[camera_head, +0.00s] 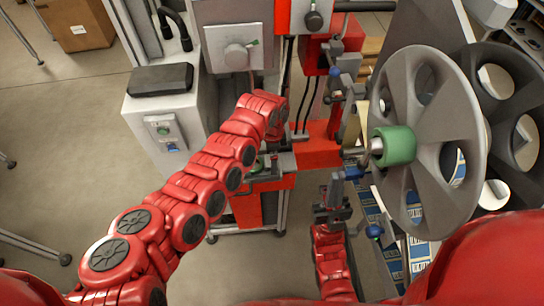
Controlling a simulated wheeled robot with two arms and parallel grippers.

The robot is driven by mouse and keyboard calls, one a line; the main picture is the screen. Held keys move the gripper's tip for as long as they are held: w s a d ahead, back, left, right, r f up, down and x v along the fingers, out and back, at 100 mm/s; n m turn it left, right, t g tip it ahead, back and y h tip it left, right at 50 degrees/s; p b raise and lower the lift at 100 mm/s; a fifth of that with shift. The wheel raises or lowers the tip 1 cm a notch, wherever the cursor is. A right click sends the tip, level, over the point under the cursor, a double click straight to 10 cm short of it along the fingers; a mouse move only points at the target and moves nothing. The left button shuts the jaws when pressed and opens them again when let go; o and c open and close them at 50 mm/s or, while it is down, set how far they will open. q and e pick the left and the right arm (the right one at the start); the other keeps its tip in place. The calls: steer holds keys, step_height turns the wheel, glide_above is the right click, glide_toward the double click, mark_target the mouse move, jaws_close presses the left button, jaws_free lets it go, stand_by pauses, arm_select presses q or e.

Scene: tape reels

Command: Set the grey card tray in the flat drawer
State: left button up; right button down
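I cannot make out a grey card tray or a flat drawer in the head view. My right gripper (336,190) is a small grey shape near the middle, above my red forearm and in front of the red machine. No held thing can be made out at it, and its finger gap is too small to judge. My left arm reaches from the lower left up to the middle. Its far end is by the red machine, and I cannot make out its gripper.
A large grey reel (432,100) with a green hub (395,146) stands at the right, with a darker reel (525,85) behind it. A white cabinet (150,115) with a black pad (161,79) stands left of centre. A cardboard box (82,24) is far left. Left floor is mostly clear.

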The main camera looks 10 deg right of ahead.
arm_select(q)
steer(key=shift+r, duration=0.15)
step_height(320, 180, up, 17)
steer(key=b, duration=0.3)
stand_by(0.7)
